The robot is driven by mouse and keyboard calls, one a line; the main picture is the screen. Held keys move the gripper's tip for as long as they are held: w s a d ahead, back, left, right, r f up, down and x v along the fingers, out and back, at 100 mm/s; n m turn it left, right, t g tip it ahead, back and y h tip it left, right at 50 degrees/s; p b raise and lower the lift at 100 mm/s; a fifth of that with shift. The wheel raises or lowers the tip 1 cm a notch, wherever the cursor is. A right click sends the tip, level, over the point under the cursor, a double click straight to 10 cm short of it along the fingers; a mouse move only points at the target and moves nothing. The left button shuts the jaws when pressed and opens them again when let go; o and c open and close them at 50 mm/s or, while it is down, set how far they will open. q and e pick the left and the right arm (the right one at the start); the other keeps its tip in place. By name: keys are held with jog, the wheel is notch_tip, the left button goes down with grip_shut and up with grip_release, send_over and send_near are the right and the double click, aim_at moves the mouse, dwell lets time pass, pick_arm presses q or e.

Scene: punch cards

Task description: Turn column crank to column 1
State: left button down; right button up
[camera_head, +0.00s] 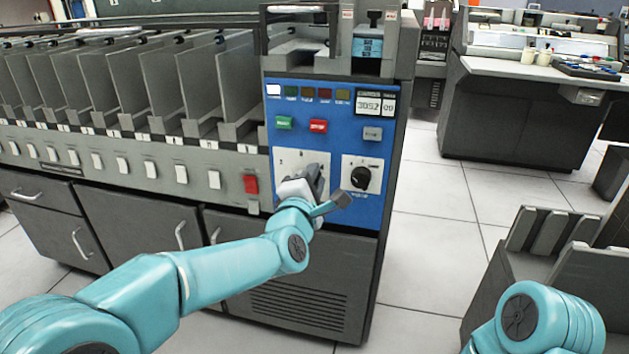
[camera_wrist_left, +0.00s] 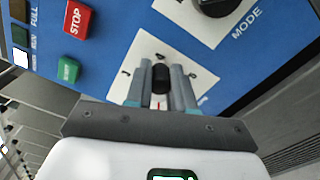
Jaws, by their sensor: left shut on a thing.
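The column crank (camera_wrist_left: 160,80) is a small black knob on a white plate with numbers, on the machine's blue panel. In the wrist view my left gripper (camera_wrist_left: 161,88) has one finger on each side of the knob and is shut on it. In the head view my left gripper (camera_head: 314,181) is at the white plate (camera_head: 290,158) and hides the knob. Part of my right arm shows at the lower right; its gripper is out of view.
The blue panel (camera_head: 327,145) also bears a black mode dial (camera_head: 361,178), a green button (camera_head: 284,123) and a red stop button (camera_head: 318,126). A red switch (camera_head: 251,184) is left of my gripper. Grey card pockets (camera_head: 160,85) line the machine's left side.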

dwell(0.4)
pick_arm(q)
jog(key=c, duration=1)
grip_release()
jog(key=shift+a, duration=0.1)
jog(key=shift+o, duration=0.2)
